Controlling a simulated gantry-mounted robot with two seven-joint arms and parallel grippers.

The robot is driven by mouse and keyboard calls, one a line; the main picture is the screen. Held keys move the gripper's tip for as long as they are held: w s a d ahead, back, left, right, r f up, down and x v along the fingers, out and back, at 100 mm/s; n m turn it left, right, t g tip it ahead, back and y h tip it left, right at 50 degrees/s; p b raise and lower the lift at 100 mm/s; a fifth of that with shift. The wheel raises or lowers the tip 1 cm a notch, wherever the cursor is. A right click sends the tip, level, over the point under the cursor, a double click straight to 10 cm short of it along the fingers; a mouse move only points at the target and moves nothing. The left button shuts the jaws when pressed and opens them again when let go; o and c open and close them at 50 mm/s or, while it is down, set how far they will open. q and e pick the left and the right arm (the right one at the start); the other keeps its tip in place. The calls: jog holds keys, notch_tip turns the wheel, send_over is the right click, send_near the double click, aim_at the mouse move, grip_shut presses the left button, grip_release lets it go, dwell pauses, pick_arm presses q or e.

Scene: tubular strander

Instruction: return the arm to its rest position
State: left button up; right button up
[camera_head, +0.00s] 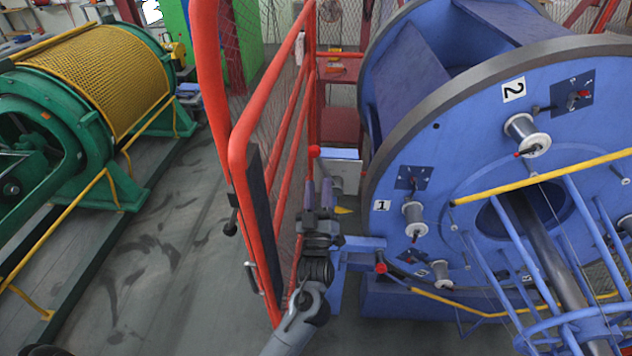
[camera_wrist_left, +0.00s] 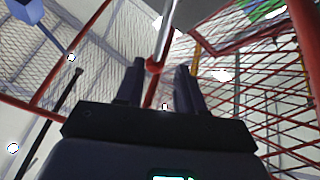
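My left gripper (camera_head: 318,186) stands upright near the middle of the head view, in front of the red mesh gate and left of the big blue wheel. Its two dark fingers are apart, with nothing seen between their pads; they also show in the left wrist view (camera_wrist_left: 160,75). A red ball knob (camera_head: 314,151) appears just above the fingertips. In the wrist view the red knob (camera_wrist_left: 155,64) on a pale rod lies in line with the gap; I cannot tell whether it touches. My grey left arm reaches up from the bottom. My right gripper is not in view.
The red gate frame (camera_head: 240,150) rises close on the left of my gripper. The blue strander wheel (camera_head: 470,150) with its spools is close on the right. A blue bracket (camera_head: 362,243) is beside my wrist. A green machine (camera_head: 90,100) stands far left; floor (camera_head: 150,260) between is clear.

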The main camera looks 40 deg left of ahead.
pick_arm(q)
jog(key=shift+s+d+f, duration=0.35)
jog(key=shift+s+d, duration=0.05)
jog(key=shift+s, duration=0.05)
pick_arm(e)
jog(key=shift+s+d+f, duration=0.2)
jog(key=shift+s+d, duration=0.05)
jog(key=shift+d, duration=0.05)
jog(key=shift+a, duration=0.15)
